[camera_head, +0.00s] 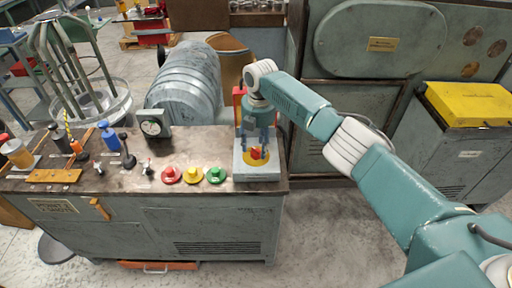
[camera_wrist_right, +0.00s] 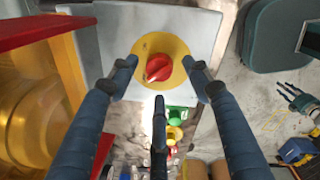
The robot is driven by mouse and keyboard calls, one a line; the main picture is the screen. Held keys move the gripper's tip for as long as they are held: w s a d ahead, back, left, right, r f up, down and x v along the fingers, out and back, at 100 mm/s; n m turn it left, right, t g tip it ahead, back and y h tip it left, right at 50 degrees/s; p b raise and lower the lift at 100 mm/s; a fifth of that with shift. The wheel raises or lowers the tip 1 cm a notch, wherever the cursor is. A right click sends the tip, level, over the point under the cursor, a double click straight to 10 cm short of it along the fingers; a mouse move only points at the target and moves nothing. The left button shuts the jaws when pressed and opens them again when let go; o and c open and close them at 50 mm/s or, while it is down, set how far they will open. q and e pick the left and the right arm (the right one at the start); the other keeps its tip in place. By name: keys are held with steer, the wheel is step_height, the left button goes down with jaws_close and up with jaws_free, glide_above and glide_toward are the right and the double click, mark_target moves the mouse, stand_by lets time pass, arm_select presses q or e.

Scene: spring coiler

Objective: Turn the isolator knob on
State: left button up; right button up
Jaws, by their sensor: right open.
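The isolator knob is a red knob (camera_wrist_right: 158,68) on a round yellow plate (camera_wrist_right: 177,49), set on a light grey box (camera_wrist_right: 205,22). In the head view the red knob (camera_head: 257,154) shows on the box at the right end of the bench. My right gripper (camera_head: 257,143) is above it, pointing down. In the right wrist view its dark fingers (camera_wrist_right: 160,77) are spread around the knob with visible gaps, and nothing is gripped. What looks like my left gripper (camera_wrist_right: 294,98) shows small at the right of the wrist view; its opening is unclear.
Red (camera_head: 171,175), yellow (camera_head: 192,174) and green (camera_head: 215,175) buttons stand left of the box on the bench (camera_head: 125,177). A dial gauge (camera_head: 153,127) is behind them. A red upright part (camera_head: 238,98) rises behind the box.

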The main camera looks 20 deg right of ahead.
mark_target(256, 153)
steer(key=shift+f, duration=1.2)
steer(key=shift+c, duration=1.3)
arm_select(q)
steer(key=shift+w+d+r, duration=0.15)
steer(key=shift+w+d, duration=0.05)
steer(key=shift+w, duration=0.7)
arm_select(e)
steer(key=c, duration=0.9)
